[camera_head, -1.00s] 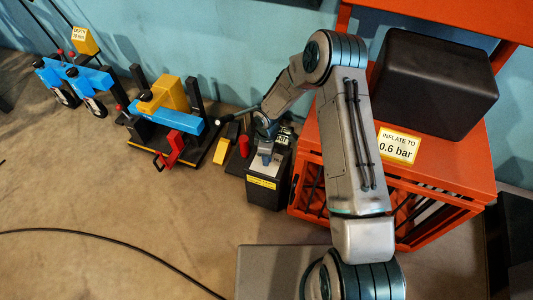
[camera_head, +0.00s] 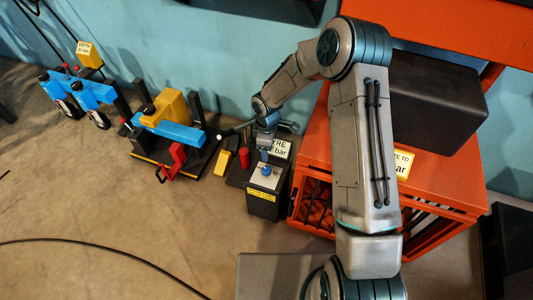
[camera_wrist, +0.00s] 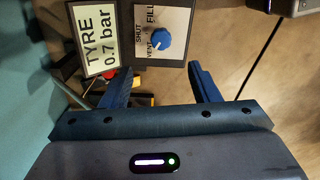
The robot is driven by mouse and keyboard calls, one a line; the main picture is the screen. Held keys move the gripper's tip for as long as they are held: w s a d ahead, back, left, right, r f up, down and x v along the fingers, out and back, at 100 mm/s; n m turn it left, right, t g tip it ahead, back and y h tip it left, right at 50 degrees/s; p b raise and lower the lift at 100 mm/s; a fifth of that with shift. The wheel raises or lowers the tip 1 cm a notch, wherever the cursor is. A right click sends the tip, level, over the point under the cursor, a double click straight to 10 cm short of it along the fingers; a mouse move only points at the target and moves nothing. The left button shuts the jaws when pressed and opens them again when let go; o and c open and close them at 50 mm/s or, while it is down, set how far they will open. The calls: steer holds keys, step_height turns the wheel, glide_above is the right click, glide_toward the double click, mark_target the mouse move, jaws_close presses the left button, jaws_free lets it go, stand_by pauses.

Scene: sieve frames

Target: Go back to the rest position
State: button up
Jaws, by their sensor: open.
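My gripper (camera_wrist: 160,88) is open and empty in the wrist view, its two blue fingers apart. Ahead of it, and apart from it, is a panel with a blue knob (camera_wrist: 169,39) marked SHUT, VENT and FILL. Next to the panel is a display (camera_wrist: 101,40) reading TYRE 0.7 bar. In the head view my gripper (camera_head: 265,152) hangs just above the black control box (camera_head: 262,204), whose blue knob (camera_head: 266,170) shows on its top. The display (camera_head: 280,149) is partly hidden behind my wrist there.
An orange crate stand (camera_head: 435,185) with a black block (camera_head: 435,105) stands right of the box. A yellow and blue machine (camera_head: 170,125) stands to the left, beside blue units (camera_head: 95,95). A black cable (camera_head: 100,247) crosses the otherwise open floor.

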steer(key=shift+r, duration=0.8)
steer(key=s+d+r+m+h+p, duration=0.1)
steer(key=s+d+r+m+p, duration=0.2)
steer(key=r, duration=0.7)
steer(key=s+d+r+m+t+p, duration=0.1)
steer(key=s+d+r+p, duration=0.3)
steer(key=r, duration=0.6)
steer(key=d+r+m+h+p, duration=0.1)
steer(key=d+r+m+p, duration=0.3)
steer(key=r, duration=0.6)
steer(key=s+d+r+m+t+y+p, duration=0.1)
steer(key=s+d+r+m+p, duration=0.3)
steer(key=s+r+m+p, duration=0.4)
steer(key=s+r+p, duration=0.2)
steer(key=s+r, duration=0.3)
steer(key=r, duration=0.2)
steer(key=s+r+y+p, duration=0.1)
steer(key=s+r+p, duration=0.2)
steer(key=s+r, duration=0.2)
step_height(320, 180, up, 2)
steer(key=shift+r+t+p, duration=0.25)
steer(key=shift+t+p, duration=0.05)
steer(key=shift+t, duration=0.1)
